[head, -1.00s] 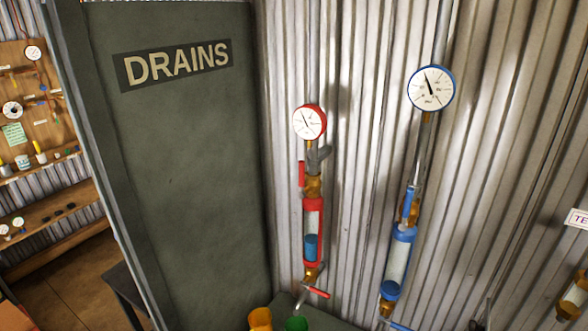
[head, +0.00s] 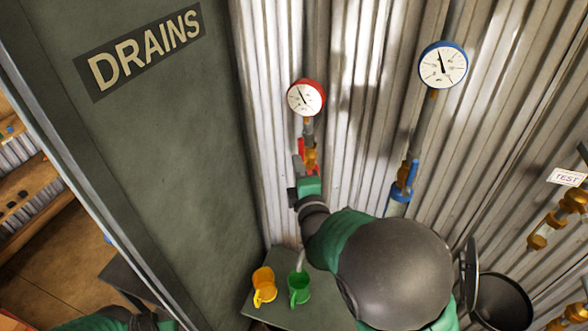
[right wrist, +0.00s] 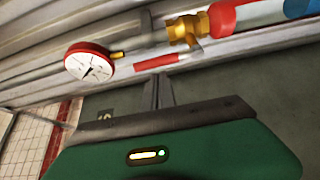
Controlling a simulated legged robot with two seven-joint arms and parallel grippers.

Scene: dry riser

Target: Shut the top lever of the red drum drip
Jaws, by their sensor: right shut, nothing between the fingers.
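The red drum drip hangs on the corrugated wall below a red-rimmed gauge (head: 306,98). Its brass top valve (head: 311,157) shows in the head view, and my right arm hides most of the drum below. In the right wrist view the red top lever (right wrist: 157,62) lies roughly along the pipe, beside the brass valve (right wrist: 186,29), with the red drum (right wrist: 240,14) to the right. My right gripper (head: 298,166) is shut and empty, close to the lever; its fingers (right wrist: 158,82) point at it. I cannot tell whether they touch. My left gripper is out of view.
A blue-rimmed gauge (head: 443,65) with a blue drip (head: 399,199) hangs to the right. A yellow mug (head: 264,285) and a green mug (head: 299,288) stand below on a shelf. The DRAINS panel (head: 160,150) closes off the left. A dark bin (head: 502,303) stands lower right.

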